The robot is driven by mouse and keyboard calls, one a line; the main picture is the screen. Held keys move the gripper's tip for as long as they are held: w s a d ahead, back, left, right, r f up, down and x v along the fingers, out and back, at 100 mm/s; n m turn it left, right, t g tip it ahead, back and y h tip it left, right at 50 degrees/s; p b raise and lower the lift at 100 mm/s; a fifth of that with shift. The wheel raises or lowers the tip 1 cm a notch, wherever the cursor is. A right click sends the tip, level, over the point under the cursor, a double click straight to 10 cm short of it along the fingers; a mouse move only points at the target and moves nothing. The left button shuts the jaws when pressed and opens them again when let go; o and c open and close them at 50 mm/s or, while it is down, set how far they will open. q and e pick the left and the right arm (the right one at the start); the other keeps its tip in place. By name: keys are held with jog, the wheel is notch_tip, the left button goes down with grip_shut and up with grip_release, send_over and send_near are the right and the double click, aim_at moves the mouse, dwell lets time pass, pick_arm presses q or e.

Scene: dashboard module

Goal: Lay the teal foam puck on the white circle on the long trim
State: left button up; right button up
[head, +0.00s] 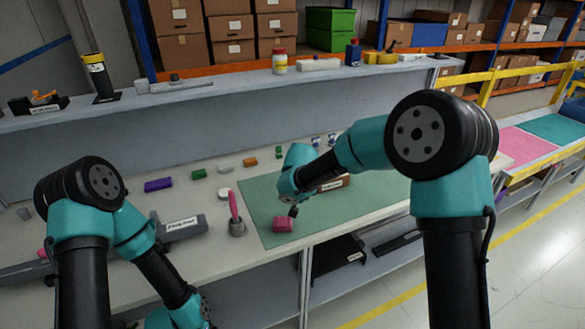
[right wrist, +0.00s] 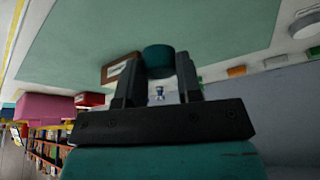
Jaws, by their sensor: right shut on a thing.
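In the right wrist view my right gripper (right wrist: 158,82) is shut on the teal foam puck (right wrist: 158,57), held between its fingertips. In the head view this gripper (head: 293,208) is over the green mat, just above a pink block; the puck cannot be made out there. A long grey piece with a white label (head: 182,227), possibly the long trim, lies at left on the bench, partly behind my left arm. I cannot make out a white circle on it. My left arm reaches down to the bottom edge; its fingertips are not visible.
The pink block (head: 283,224) sits on the green mat (head: 350,208). A grey cup with a pink tool (head: 237,227) and a white round item (head: 224,194) stand left of the mat. Small coloured blocks line the back. A labelled brown box (head: 333,184) is behind the gripper.

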jog(key=s+f+m+h, duration=0.1)
jog(key=s+f+m, duration=0.1)
jog(key=s, duration=0.5)
jog(key=shift+s, duration=0.35)
